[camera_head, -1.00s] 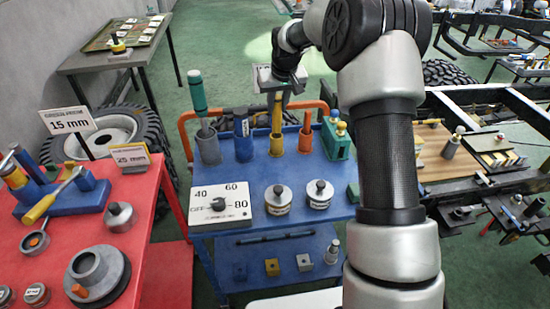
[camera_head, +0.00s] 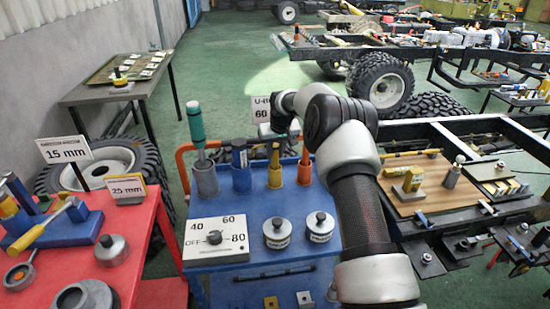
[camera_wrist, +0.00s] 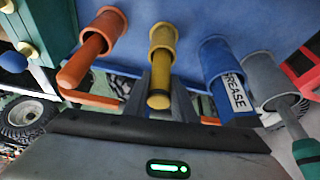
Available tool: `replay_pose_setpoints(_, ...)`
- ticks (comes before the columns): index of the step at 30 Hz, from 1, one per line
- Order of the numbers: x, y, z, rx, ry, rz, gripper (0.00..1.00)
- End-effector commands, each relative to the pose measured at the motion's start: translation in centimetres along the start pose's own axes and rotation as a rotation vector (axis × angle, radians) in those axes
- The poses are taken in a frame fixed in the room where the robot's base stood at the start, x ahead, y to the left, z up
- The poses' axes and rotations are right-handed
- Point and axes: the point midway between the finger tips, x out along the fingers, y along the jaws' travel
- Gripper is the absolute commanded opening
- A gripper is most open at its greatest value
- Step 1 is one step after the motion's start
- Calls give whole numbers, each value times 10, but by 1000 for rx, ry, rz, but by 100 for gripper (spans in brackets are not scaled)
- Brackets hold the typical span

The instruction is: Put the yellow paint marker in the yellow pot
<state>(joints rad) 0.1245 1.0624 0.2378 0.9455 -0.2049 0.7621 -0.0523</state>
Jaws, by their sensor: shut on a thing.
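The yellow pot (camera_head: 275,178) stands upright at the back of the blue cart, between a blue pot and an orange pot. The marker also shows above the pot in the head view (camera_head: 275,155). Its far end is inside the mouth of the yellow pot, which also shows in the wrist view (camera_wrist: 163,38). How deep the tip sits is hidden by the pot wall.
A blue pot (camera_head: 241,180) with a blue item, a grey pot (camera_head: 206,180) with a teal-handled tool and an orange pot (camera_head: 305,175) with an orange item stand close by. A white dial box (camera_head: 216,241) and two grey lidded tins (camera_head: 277,235) are in front.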

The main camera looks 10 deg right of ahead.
Motion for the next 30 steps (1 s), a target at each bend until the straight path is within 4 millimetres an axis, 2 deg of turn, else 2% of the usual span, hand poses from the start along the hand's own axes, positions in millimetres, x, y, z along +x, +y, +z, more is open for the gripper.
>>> replay_pose_setpoints(1,10,0,5,0,-3,-1,1)
replay_pose_setpoints(3,17,0,7,0,-1,0,1)
replay_pose_setpoints(15,23,0,10,0,0,0,1)
replay_pose_setpoints(16,23,0,10,0,0,0,25)
replay_pose_setpoints(19,22,0,9,0,0,0,42)
replay_pose_setpoints(27,22,0,9,0,0,0,42)
replay_pose_setpoints(30,16,0,6,-1,1,0,42)
